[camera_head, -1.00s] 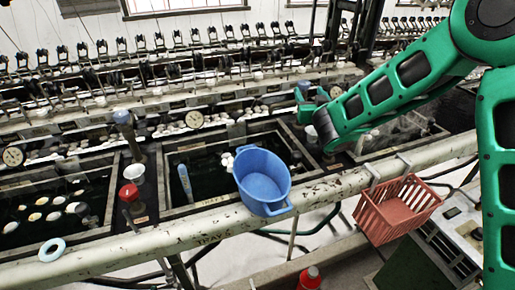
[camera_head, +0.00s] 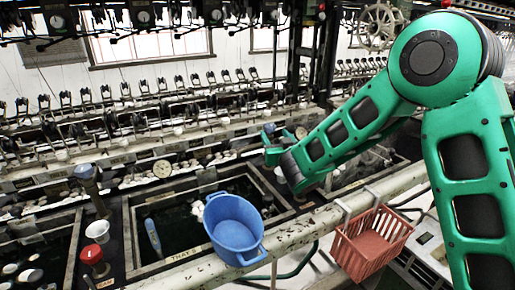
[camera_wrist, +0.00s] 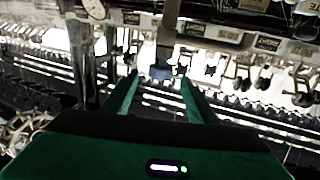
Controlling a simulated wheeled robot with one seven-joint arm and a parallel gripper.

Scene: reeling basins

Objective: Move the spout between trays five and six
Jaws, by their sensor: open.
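In the wrist view a grey pipe with a blue-grey end, which looks like the spout (camera_wrist: 161,70), lies between my two green fingers, seen end-on. My gripper (camera_wrist: 160,84) is open around its line, and I cannot tell whether either finger touches it. In the head view my gripper (camera_head: 271,142) is beyond the blue tub, over the back edge of the basins, and the spout there is mostly hidden or too small to make out. Dark water trays, one of them (camera_head: 180,258) behind the tub, line the bench. Their numbers are not readable.
Reeling machinery fills the back.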

